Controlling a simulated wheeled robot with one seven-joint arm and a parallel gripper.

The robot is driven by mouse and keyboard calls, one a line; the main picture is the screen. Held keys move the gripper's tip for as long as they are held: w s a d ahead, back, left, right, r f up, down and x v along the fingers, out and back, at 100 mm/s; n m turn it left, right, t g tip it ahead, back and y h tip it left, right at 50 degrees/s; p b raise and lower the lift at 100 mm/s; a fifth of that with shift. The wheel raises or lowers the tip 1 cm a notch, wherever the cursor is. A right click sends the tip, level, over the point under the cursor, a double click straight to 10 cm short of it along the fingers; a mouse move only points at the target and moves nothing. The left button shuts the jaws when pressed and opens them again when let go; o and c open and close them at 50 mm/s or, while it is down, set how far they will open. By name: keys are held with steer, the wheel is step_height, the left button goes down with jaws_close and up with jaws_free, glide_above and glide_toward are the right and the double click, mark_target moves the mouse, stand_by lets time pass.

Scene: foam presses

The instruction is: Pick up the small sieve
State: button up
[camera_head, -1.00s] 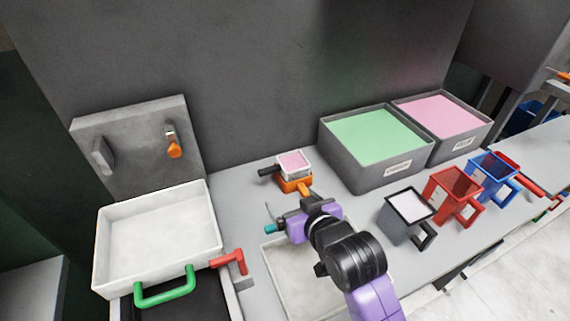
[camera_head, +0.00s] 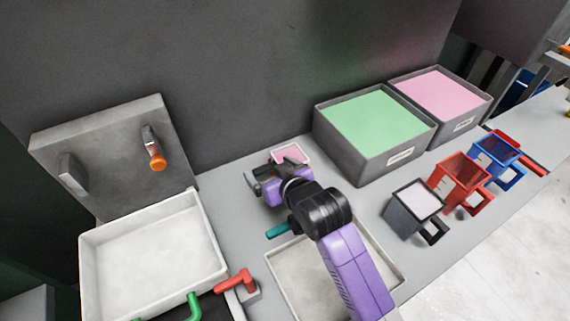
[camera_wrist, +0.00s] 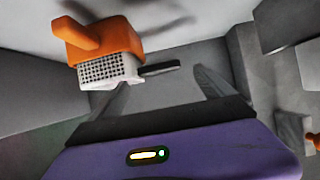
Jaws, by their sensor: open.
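The small sieve (camera_wrist: 112,71) shows in the wrist view as a white perforated box with a short black handle (camera_wrist: 160,70), next to an orange block with its own stub handle (camera_wrist: 104,38). In the head view only its pink-filled top (camera_head: 289,153) shows; my gripper hides the rest. My gripper (camera_head: 268,174) is open and close to the sieve. In the wrist view the black handle lies between my two fingers (camera_wrist: 160,84), with a gap to each side. I cannot tell its exact depth between them.
Grey bins of green (camera_head: 345,150) and pink (camera_head: 470,115) material stand behind right. Grey (camera_head: 402,219), red (camera_head: 462,180) and blue (camera_head: 494,156) cups stand at right. A shallow tray (camera_head: 385,262) and teal handle (camera_head: 277,231) are near my arm. A white tray (camera_head: 85,262) is at left.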

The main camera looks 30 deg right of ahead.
mark_target(264, 165)
steer(key=shift+p+x, duration=0.3)
steer(key=shift+x, duration=1.7)
steer(key=shift+f, duration=0.15)
steer(key=shift+s, duration=0.1)
steer(key=c, duration=1.5)
